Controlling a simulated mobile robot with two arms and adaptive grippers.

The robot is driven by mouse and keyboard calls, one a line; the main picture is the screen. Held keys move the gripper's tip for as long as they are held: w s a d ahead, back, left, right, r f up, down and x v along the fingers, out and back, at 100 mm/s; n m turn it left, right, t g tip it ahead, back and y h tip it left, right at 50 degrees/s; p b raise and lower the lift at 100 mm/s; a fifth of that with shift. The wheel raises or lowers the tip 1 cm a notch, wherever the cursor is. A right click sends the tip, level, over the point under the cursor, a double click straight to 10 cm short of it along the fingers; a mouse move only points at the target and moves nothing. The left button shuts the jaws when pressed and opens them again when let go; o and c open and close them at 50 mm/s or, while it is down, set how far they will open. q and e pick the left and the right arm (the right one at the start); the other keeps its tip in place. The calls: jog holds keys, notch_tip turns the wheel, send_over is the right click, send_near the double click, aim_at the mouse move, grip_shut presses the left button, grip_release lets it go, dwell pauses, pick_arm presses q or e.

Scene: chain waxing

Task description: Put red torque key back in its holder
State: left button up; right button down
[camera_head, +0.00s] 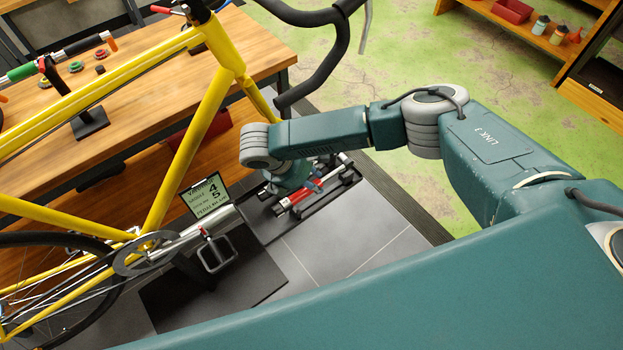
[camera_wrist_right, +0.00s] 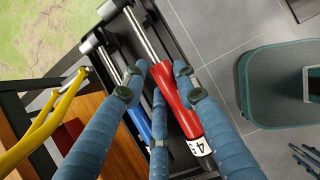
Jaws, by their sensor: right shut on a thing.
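The red torque key (camera_wrist_right: 178,98) has a red handle, a metal shaft and a white label marked 4 at its end. In the right wrist view it lies between the blue fingers of my right gripper (camera_wrist_right: 158,82), which is shut on it. The black holder (camera_wrist_right: 151,15) is directly below, and the key appears in or just over it; the exact gap cannot be told. In the head view the red key (camera_head: 298,197) shows beside my right gripper (camera_head: 305,187), over the dark holder (camera_head: 345,187) on the floor.
A blue-handled key (camera_wrist_right: 140,122) lies beside the red one in the holder. A yellow bicycle (camera_head: 195,140) on a stand and a small sign (camera_head: 205,196) are left of the holder. A wooden workbench (camera_head: 150,75) is behind. Grey floor (camera_head: 345,250) is clear at right.

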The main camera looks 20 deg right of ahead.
dwell(0.4)
jog(key=shift+p, duration=0.35)
jog(key=shift+f, duration=0.2)
jog(key=shift+f+b, duration=0.75)
jog(key=shift+f, duration=0.75)
jog(key=shift+p, duration=0.35)
